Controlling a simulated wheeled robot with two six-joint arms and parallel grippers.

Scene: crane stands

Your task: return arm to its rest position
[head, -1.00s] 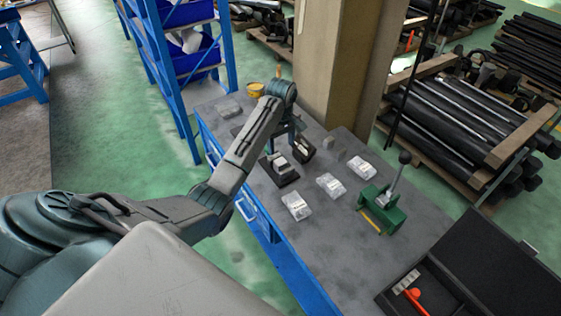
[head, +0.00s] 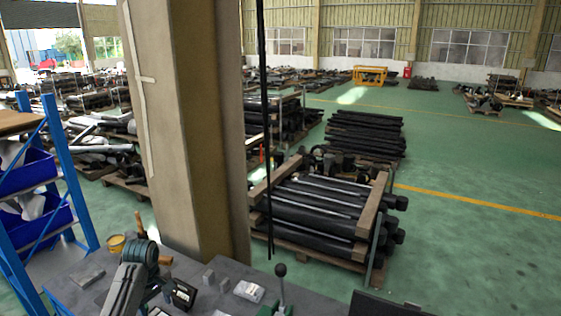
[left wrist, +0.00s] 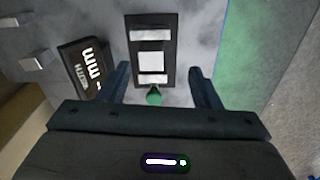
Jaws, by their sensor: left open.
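My left arm (head: 128,280) shows at the bottom left in the head view, over the grey workbench (head: 232,270). My left gripper, in the left wrist view (left wrist: 161,85), has its two dark fingers spread apart with nothing held between them. Beyond the fingertips lies a black holder (left wrist: 170,35) with pale metal pieces on it. A small green round thing (left wrist: 154,97) sits at its near end, between the fingers in the picture. My right gripper is not in view.
A black box with white markings (left wrist: 82,68) lies left of the fingers. On the bench are grey blocks (head: 208,277), a clear case (head: 249,291) and a lever press (head: 281,271). A pillar (head: 185,130) rises behind the bench. A blue rack (head: 64,170) stands left.

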